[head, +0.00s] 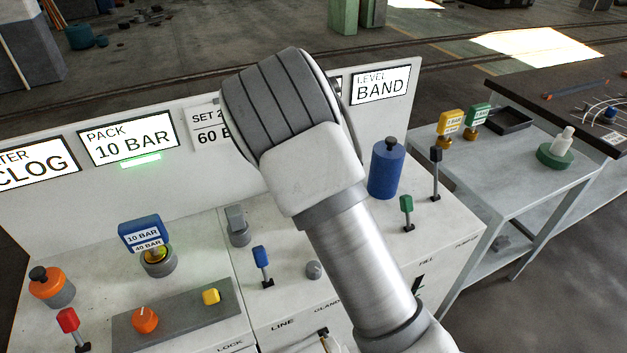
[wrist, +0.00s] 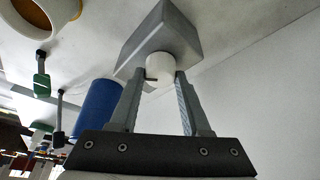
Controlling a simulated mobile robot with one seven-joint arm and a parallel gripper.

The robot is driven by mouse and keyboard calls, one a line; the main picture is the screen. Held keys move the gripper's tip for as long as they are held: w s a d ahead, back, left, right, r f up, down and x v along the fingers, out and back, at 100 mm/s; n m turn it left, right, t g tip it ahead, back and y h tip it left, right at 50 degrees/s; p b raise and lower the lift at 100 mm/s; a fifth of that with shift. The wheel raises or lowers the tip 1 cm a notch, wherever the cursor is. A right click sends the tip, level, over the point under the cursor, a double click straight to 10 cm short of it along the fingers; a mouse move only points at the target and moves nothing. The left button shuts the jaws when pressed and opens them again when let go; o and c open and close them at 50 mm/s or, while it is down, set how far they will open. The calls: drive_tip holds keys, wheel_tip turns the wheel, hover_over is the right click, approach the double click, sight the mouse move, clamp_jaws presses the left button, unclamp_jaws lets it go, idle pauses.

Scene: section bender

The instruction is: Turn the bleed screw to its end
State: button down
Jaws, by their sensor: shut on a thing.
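The likely bleed screw, a small white round knob with a dark bar (wrist: 159,67), sticks out of a grey block (wrist: 160,38) in the wrist view. My gripper (wrist: 163,80) has one finger on each side of the white knob and is shut on it. The fingertips reach close to the block's face. In the head view my own arm covers the gripper, the knob and the block. How far the screw is turned cannot be told.
A blue cylinder (head: 386,169) stands right of my arm; it also shows in the wrist view (wrist: 97,108). Near it are a green lever (head: 407,210) and a black lever (head: 435,170). A blue lever (head: 262,262) stands left of my arm. The display panel (head: 60,200) runs behind.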

drive_tip(key=shift+m+h, duration=0.3)
drive_tip(key=shift+m, duration=0.3)
drive_tip(key=shift+g, duration=0.3)
drive_tip(key=shift+c, duration=1.8)
unclamp_jaws()
drive_tip(key=p+v, duration=0.2)
drive_tip(key=v, duration=1.5)
drive_tip(key=shift+s, duration=0.2)
drive_tip(key=shift+r, duration=0.1)
